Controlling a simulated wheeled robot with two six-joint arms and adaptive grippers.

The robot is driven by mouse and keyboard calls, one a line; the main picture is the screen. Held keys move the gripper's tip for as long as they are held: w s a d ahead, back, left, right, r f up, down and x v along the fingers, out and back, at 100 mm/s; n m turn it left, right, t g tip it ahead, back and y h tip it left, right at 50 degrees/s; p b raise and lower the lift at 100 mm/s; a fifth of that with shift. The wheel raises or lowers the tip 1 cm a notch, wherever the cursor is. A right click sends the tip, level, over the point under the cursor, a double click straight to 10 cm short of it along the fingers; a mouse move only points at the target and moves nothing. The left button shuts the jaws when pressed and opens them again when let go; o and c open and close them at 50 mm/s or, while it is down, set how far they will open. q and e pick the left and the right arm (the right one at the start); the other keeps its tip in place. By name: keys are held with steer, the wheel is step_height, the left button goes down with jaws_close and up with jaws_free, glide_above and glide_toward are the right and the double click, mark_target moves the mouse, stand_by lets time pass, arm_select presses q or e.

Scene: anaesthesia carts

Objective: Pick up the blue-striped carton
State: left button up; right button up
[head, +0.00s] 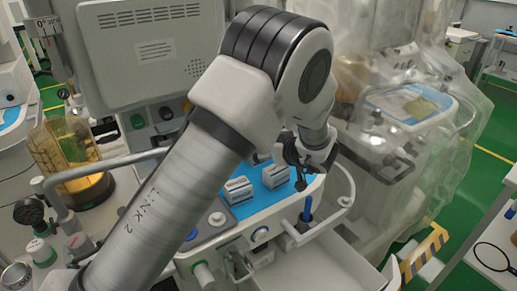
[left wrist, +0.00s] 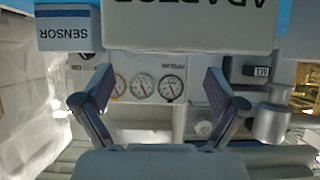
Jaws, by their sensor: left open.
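Two small pale cartons stand on the blue worktop of the cart in the head view: a left carton (head: 237,190) and a right carton (head: 275,176). My left gripper (head: 298,178) is just right of the right carton, partly hidden by its own wrist. In the left wrist view the gripper (left wrist: 158,86) is open, with nothing between its fingers. Beyond the fingers, a carton marked ADAPTOR (left wrist: 190,25) fills the top middle, and a smaller carton marked SENSOR (left wrist: 68,28) with blue on it is at upper left.
Round gauges (left wrist: 143,87) show beyond the fingers. A white rail (head: 340,190) curves around the worktop's right end, near a blue upright item (head: 307,208). An open drawer (head: 315,268) is below. A plastic-draped machine (head: 400,110) stands at right.

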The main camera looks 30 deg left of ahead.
arm_select(q)
steer(key=shift+a+f, duration=0.2)
steer(key=shift+a, duration=0.2)
steer(key=x, duration=0.4)
steer(key=shift+w+a+f, duration=0.1)
steer(key=shift+w+f, duration=0.25)
steer(key=shift+w, duration=0.1)
steer(key=shift+s+r, duration=0.1)
steer(key=shift+r, duration=0.05)
steer(key=shift+s+r, duration=0.1)
steer(key=c, duration=1.3)
steer(key=shift+o, duration=0.2)
